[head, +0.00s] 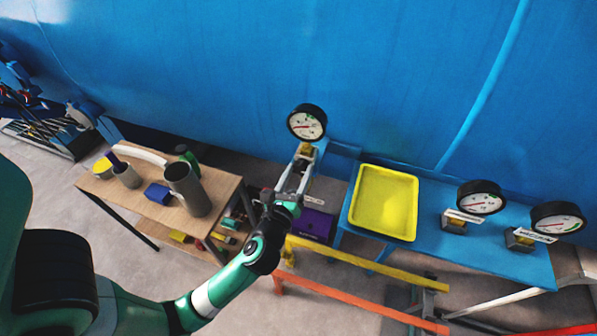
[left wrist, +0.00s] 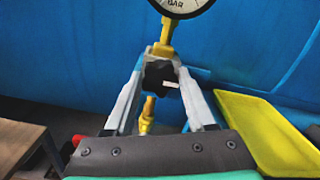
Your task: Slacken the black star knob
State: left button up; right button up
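The black star knob (left wrist: 161,75) shows in the left wrist view on a brass fitting (left wrist: 146,114), below a round pressure gauge (left wrist: 181,5). My left gripper (left wrist: 163,62) has one finger on each side of the knob. Both fingers look very close to its edges, but contact is not clear. In the head view my left gripper (head: 304,160) reaches up to the brass fitting under the left gauge (head: 307,122). My right gripper is not in view.
A yellow tray (head: 384,203) lies on the blue bench (head: 500,262) right of the gripper, with two more gauges (head: 481,197) (head: 558,218) beyond. A wooden cart (head: 145,204) with cups stands left. Yellow (head: 360,262) and orange (head: 345,300) rails run below.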

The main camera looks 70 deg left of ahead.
pick_arm(q)
grip_shut()
